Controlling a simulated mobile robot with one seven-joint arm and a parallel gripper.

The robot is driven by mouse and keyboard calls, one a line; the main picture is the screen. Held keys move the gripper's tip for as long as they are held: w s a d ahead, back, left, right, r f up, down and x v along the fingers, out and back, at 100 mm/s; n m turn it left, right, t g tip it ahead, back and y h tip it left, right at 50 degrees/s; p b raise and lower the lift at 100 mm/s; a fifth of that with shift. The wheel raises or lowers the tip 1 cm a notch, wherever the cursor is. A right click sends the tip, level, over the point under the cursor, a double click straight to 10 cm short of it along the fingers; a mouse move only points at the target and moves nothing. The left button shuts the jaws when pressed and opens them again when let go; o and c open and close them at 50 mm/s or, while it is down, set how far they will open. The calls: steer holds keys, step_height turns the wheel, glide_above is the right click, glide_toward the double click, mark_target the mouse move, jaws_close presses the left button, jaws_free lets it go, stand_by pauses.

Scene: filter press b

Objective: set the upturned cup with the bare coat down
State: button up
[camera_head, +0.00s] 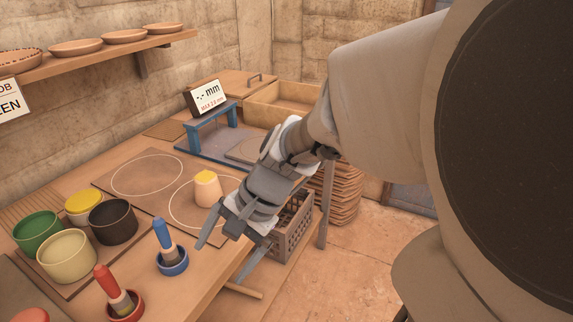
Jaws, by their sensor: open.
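A small upturned cup (207,190), cream with a yellow top end, stands on a brown board (160,208) inside the right of two white circles. My gripper (221,264) is open and empty, its fingers pointing down and toward the front edge of the bench. It is to the right of and nearer than the cup, apart from it in the picture. Its height above the bench is hard to tell. No other cup of this kind is in clear view.
Glaze pots (66,254) stand at the left. A blue-handled brush (164,240) and a red-handled brush (110,287) stand in small holders near the front. A blue gauge frame (212,120) with a "-.- mm" display (207,97) is behind. The left circle (147,174) is empty.

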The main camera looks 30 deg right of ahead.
steer(key=s+d+r+n+t+h, duration=0.4)
steer(key=s+r+n+h, duration=0.3)
steer(key=n, duration=0.4)
step_height(320, 180, up, 16)
steer(key=y+p, duration=0.1)
steer(key=p, duration=1.4)
